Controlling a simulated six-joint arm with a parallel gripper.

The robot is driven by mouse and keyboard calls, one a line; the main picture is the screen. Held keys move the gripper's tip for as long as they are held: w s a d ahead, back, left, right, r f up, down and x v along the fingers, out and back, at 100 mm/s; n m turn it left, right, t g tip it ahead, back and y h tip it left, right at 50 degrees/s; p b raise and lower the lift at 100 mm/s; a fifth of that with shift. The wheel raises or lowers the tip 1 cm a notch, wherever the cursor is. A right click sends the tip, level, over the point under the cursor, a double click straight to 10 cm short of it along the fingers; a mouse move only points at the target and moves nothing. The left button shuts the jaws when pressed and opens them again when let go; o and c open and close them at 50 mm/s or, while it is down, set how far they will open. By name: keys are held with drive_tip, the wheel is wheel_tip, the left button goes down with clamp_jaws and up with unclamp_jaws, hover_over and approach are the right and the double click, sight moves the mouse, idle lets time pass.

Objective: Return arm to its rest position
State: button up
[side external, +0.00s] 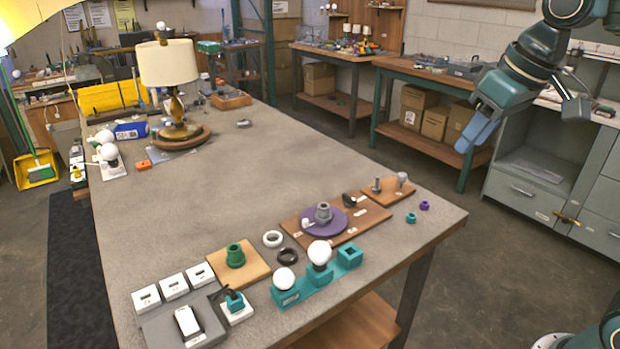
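My gripper (482,130) hangs in the air at the upper right, beyond the right edge of the main table and well clear of it. A blue part points down and left at its end. I cannot tell from this angle whether its fingers are open or shut, and I see no lamp part in it. The lamp parts stand on the table: a purple disc (312,229) with a grey piece on it, a green socket piece (235,256) on a wooden board, and white bulbs (320,252) in a teal holder (301,289).
The main table (270,170) has a bare middle. A lamp with a cream shade (168,63) stands at its far left. Black and white rings (272,239) lie near the front. Grey cabinets (545,178) and a bench with boxes (433,115) stand behind my gripper.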

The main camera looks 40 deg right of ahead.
drive_tip(key=s+f+t, duration=0.1)
drive_tip(key=s+f, duration=0.5)
drive_tip(key=s, duration=0.5)
drive_tip(key=shift+a+f, duration=0.25)
drive_tip(key=shift+a, duration=0.2)
